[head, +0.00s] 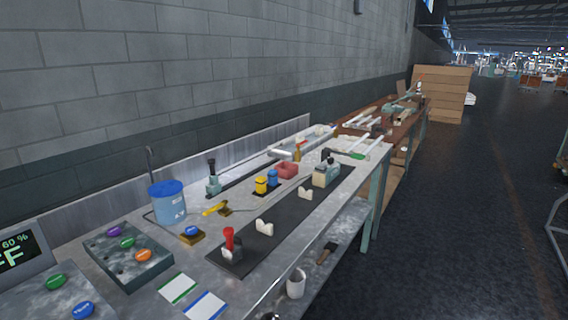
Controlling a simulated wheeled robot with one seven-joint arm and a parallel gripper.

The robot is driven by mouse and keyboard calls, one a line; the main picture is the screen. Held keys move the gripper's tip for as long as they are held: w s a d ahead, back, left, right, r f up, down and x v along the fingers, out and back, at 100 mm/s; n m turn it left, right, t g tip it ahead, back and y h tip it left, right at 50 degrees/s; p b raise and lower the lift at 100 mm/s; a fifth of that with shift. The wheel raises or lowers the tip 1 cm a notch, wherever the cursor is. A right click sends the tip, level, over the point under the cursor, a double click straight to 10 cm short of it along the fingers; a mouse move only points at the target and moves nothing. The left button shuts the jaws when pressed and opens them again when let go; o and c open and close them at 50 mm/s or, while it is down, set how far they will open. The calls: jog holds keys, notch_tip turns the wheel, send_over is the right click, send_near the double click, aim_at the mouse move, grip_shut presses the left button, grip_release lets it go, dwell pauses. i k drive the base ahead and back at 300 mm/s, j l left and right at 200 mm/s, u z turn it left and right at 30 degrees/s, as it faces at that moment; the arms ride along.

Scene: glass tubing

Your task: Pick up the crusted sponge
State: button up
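I cannot pick out the crusted sponge for certain. A reddish block-like thing (287,170) lies toward the back middle of the grey workbench (150,296); it is too small to tell whether it is a sponge or a little bin. A small brown block (190,238) with a blue top lies nearer, right of the blue canister. A yellow and brown item (217,208) lies just behind it. My gripper is not in view.
A blue canister (168,205) stands near the wall. A button box (130,255), yellow and blue small items (266,182), a red-handled clamp (230,245) on a dark strip (281,228) and white cradles (264,228) crowd the bench. Open floor (450,220) lies to the right.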

aim_at(321, 168)
jog(key=i+l+u, duration=0.1)
jog(key=i+l, duration=0.3)
jog(key=i+l+u, duration=0.15)
jog(key=i+l, duration=0.35)
jog(key=i+l+u, duration=0.1)
jog(key=i+l, duration=0.3)
jog(key=i+l+u, duration=0.15)
jog(key=i+l, duration=0.25)
jog(key=l, duration=0.2)
